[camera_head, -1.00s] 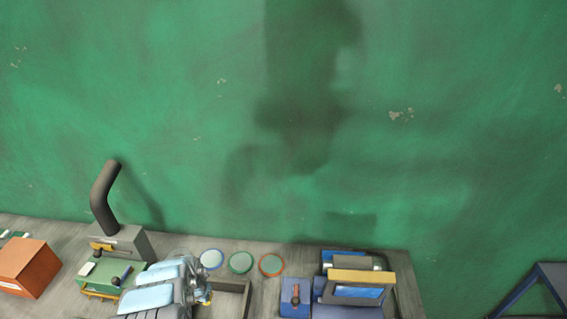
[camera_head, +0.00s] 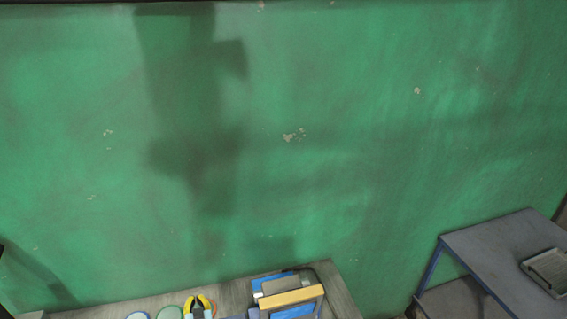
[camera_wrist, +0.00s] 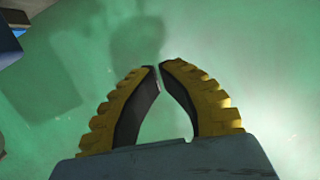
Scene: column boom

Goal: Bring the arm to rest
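My gripper (camera_wrist: 159,68) points at the green wall (camera_wrist: 240,60) in the wrist view. Its two yellow, ribbed fingers curve inward and their tips almost meet. The gap between the fingers shows only green wall, so it holds nothing. The rest of my arm is below the picture.
The grey bench (camera_head: 345,296) runs along the bottom. Round discs (camera_head: 168,313) lie to the left. A blue-legged table (camera_head: 485,250) with a grey tray (camera_head: 548,270) stands at right.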

